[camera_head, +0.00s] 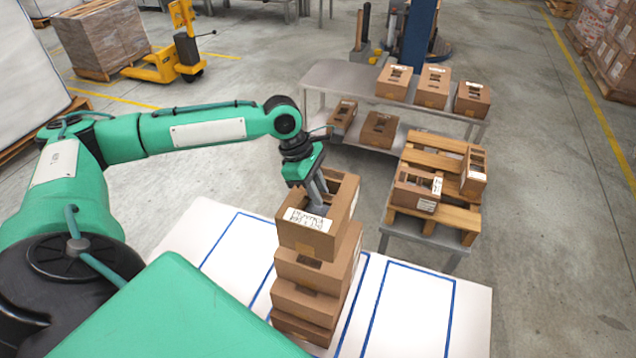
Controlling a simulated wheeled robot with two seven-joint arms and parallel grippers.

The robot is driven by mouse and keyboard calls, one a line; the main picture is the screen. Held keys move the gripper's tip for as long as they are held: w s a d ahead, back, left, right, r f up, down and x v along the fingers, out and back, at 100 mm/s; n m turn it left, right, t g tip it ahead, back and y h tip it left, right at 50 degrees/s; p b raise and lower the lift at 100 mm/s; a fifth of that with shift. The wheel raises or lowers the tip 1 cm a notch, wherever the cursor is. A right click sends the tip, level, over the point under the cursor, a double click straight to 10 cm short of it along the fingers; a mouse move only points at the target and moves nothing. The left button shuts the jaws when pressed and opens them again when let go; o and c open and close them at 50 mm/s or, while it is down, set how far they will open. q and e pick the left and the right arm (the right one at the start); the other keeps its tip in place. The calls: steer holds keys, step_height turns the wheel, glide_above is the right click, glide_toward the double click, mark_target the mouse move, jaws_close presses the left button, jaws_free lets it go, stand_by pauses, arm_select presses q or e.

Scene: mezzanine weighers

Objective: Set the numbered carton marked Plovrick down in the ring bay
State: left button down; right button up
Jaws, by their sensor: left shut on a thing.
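My left gripper (316,190) reaches down into the top carton (309,240) and is shut on it. This brown carton is open-topped, with a white label whose lettering is too small to read surely. It sits at the top of an upright stack of several cartons (312,272); I cannot tell whether it rests on the one below or is just above it. The stack stands on a white table (467,310) with blue-outlined bays (405,315). I cannot tell which bay is the ring bay. My right gripper is not in view.
The outlined bay right of the stack is empty, and so is the table's left part. Behind, a wooden pallet (433,212) on a stand holds cartons (417,190). A grey two-level bench (340,78) holds several more. A yellow pallet truck (178,55) stands far left.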

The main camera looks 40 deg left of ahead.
mark_target(318, 208)
arm_select(q)
steer(key=shift+f, duration=2.95)
steer(key=c, duration=1.2)
jaws_free()
steer(key=shift+o, duration=0.2)
steer(key=b+v, duration=0.3)
steer(key=v, duration=0.9)
steer(key=shift+a+r, duration=0.1)
steer(key=shift+r, duration=0.1)
steer(key=shift+s+a+r, duration=0.15)
steer(key=shift+a+r, duration=0.1)
steer(key=shift+r, duration=0.35)
